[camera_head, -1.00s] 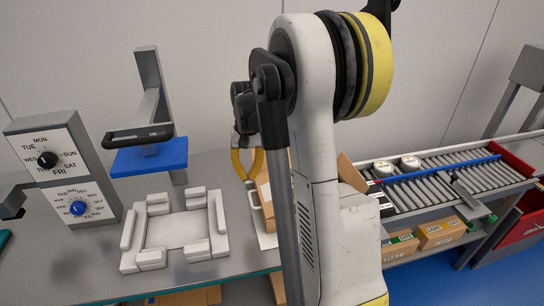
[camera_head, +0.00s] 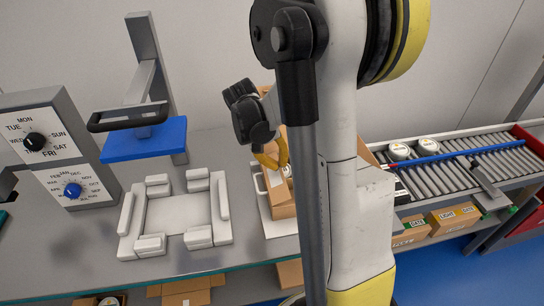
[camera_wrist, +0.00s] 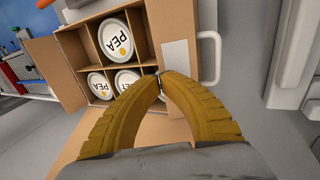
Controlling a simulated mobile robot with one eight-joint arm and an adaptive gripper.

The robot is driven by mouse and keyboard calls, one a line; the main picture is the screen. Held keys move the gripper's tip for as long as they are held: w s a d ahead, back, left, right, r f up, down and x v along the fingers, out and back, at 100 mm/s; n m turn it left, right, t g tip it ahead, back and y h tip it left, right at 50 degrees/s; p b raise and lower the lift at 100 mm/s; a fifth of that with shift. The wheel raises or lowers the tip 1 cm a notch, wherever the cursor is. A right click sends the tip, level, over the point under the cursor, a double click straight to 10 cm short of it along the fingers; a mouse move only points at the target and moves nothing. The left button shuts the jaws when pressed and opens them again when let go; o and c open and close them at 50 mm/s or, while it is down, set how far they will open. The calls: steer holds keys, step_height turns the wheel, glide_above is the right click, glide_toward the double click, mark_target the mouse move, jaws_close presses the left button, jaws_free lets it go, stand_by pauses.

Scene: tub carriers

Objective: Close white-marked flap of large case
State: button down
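The large case (camera_head: 283,211) is a brown cardboard box with its top open; my arm hides part of it in the head view. In the wrist view its compartment dividers (camera_wrist: 141,42) and several white-lidded tubs (camera_wrist: 115,38) show, some marked PEA. The white-marked flap (camera_wrist: 187,22) stands open on the right side there, with a white rectangle on it. A plain flap (camera_wrist: 54,72) spreads out on the left. My gripper (camera_wrist: 160,77) has its yellow fingertips together over the case's near edge, beside the white-marked flap. It also shows above the case in the head view (camera_head: 275,160).
A white handle (camera_wrist: 216,58) stands just right of the flap. A white-cornered fixture (camera_head: 127,213) lies on the grey bench to the left, below a blue plate (camera_head: 145,140). A dial panel (camera_head: 45,143) is far left. A roller conveyor (camera_head: 460,175) runs right.

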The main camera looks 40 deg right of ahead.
steer(key=shift+x, duration=1.1)
steer(key=shift+s+d+f+t+y+b, duration=0.15)
steer(key=shift+d+f+t+y, duration=0.15)
steer(key=shift+y, duration=0.3)
steer(key=shift+s+d+f+t+y+b, duration=0.15)
steer(key=shift+f+t+y, duration=0.25)
steer(key=shift+y, duration=0.2)
steer(key=shift+f+b, duration=0.3)
steer(key=shift+f, duration=0.15)
steer(key=shift+r, duration=0.1)
step_height(320, 180, up, 15)
steer(key=p, duration=0.7)
steer(key=shift+r, duration=0.25)
steer(key=shift+w+a, duration=0.1)
